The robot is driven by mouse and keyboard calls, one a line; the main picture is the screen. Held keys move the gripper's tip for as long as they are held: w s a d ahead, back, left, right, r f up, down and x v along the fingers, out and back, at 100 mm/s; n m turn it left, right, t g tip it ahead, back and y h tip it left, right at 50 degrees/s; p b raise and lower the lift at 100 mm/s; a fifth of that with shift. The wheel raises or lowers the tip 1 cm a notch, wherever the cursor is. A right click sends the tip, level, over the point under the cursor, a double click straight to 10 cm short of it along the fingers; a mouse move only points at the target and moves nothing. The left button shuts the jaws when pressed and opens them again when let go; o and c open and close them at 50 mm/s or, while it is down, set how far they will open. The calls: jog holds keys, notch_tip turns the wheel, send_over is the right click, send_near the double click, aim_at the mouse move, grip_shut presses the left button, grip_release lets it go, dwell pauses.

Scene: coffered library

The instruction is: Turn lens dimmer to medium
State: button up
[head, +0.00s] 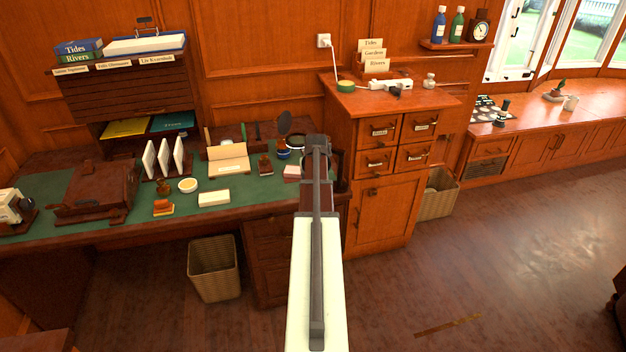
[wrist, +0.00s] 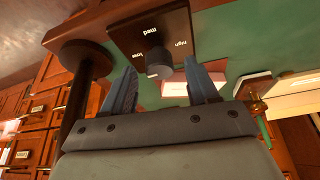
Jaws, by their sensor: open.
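The lens dimmer shows in the wrist view as a dark brown plate (wrist: 124,36) with white, upside-down labels that read high, med and low. I cannot tell which label the knob points at. My gripper (wrist: 161,69) is open, with one blue-grey finger on each side of the knob. The fingertips look close to the knob, but contact cannot be made out. In the head view my arm covers the fingers and the dimmer.
A dark post with a round disc (wrist: 84,56) stands just left of the fingers in the wrist view. A wooden cabinet (head: 384,205) stands right of my arm.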

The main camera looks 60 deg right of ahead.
jog(key=shift+f, duration=0.3)
jog(key=c, duration=1)
